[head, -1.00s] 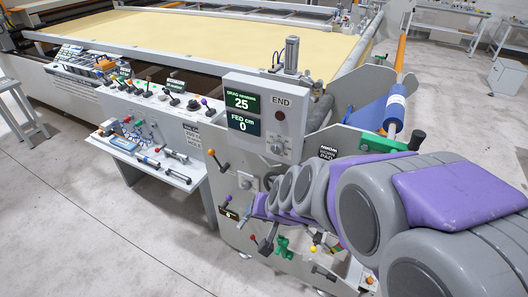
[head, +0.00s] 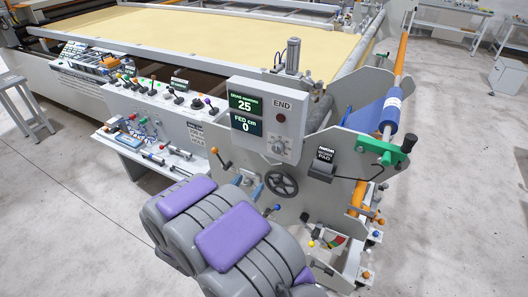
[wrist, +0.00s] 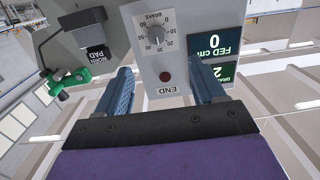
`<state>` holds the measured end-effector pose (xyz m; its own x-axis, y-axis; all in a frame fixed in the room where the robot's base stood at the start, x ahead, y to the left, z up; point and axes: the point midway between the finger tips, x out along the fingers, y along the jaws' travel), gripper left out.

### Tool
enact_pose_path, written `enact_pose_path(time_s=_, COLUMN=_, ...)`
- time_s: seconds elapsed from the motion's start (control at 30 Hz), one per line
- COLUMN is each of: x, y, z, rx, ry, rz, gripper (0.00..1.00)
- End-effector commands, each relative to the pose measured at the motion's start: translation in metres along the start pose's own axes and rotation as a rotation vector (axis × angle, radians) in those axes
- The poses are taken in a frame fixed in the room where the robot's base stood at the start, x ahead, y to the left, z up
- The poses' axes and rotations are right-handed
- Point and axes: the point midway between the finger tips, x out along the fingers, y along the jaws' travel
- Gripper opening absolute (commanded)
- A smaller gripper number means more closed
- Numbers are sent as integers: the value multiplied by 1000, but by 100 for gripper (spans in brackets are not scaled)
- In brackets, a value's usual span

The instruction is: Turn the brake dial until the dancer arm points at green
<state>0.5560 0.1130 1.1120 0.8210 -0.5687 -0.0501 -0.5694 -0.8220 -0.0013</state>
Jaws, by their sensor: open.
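The brake dial (head: 279,150) is a round grey knob with a scale, low on the grey control box below the END label. It also shows in the wrist view (wrist: 156,35), upside down, beyond my fingertips. My gripper (wrist: 162,74) is open and empty, its two blue fingers spread and apart from the dial. In the head view my arm covers the lower middle, with the blue fingers (head: 249,186) just showing below the box. A small coloured gauge (head: 334,240) with red and green parts sits low on the machine's side. Which way the dancer arm points is too small to tell.
A black handwheel (head: 281,184) is just below the box. A shelf of tools (head: 155,155) stands left. Open floor lies at right.

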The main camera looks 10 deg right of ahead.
Motion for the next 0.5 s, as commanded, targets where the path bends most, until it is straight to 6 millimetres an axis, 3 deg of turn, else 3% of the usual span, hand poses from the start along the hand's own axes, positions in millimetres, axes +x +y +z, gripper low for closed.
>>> enact_pose_path(time_s=0.23, x=4, y=7, z=-6, rx=-24, ry=56, rz=27, gripper=69)
enact_pose_path(time_s=0.5, x=40, y=7, z=-7, rx=-23, ry=55, rz=28, gripper=69)
